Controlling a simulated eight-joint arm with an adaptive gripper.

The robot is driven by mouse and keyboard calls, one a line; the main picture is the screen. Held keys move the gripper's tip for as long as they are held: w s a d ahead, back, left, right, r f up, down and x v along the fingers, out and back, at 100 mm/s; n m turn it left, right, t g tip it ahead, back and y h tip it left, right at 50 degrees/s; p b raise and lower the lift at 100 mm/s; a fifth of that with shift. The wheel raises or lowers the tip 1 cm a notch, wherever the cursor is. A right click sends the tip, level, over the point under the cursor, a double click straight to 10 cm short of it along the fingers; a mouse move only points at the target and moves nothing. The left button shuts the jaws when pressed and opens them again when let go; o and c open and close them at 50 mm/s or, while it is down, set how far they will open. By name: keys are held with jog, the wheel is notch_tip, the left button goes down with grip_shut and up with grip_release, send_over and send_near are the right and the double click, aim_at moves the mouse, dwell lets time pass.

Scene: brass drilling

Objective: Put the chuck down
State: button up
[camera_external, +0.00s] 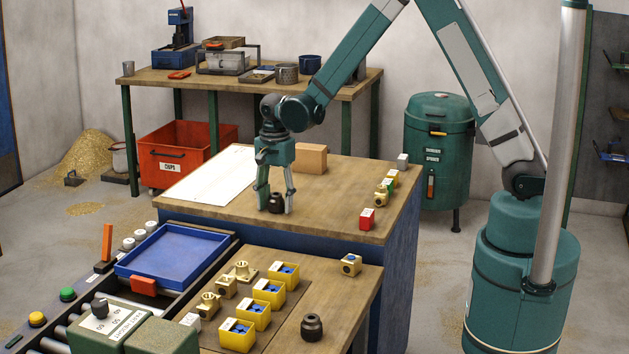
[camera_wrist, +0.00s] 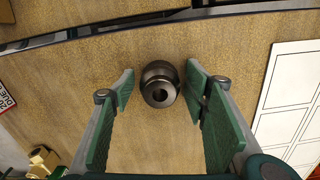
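The chuck (camera_external: 275,203) is a small dark, round metal piece standing on the wooden table. It also shows in the wrist view (camera_wrist: 158,84), with the hole in its top facing the camera. My gripper (camera_external: 274,207) points down over it, with one finger on each side of the chuck. In the wrist view my gripper (camera_wrist: 160,87) is open, with a narrow gap between the chuck and each green finger pad. A second, similar dark piece (camera_external: 311,327) stands on the front bench.
A white sheet (camera_external: 212,181) and a cardboard-brown block (camera_external: 310,158) lie on the table. Brass fittings and a red block (camera_external: 367,218) line its right side. A blue tray (camera_external: 172,256) and yellow boxes (camera_external: 253,314) stand in front. The table around the chuck is clear.

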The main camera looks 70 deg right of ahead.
aim_at(276, 194)
jog(key=shift+r, duration=0.25)
jog(key=shift+r+p, duration=0.4)
jog(key=shift+r, duration=5.55)
jog(key=shift+r, duration=0.1)
jog(key=s+a+r+n+t, duration=0.2)
jog(key=s+a+r+n, duration=0.3)
jog(key=s+r, duration=0.3)
jog(key=s+a+r+n+t, duration=0.2)
jog(key=s+a+r+n, duration=0.25)
jog(key=s+r, duration=0.35)
jog(key=s+a+n+t, duration=0.1)
jog(key=s+a+n, duration=0.1)
jog(key=s, duration=0.3)
jog(key=s+a+r+n+t, duration=0.1)
jog(key=s+n, duration=0.4)
jog(key=s, duration=0.1)
jog(key=s+a+n+t, duration=0.1)
jog(key=s+a+n, duration=0.1)
jog(key=s, duration=0.4)
jog(key=shift+a+r+n, duration=0.15)
jog(key=shift+a+n, duration=0.15)
jog(key=shift+n, duration=0.35)
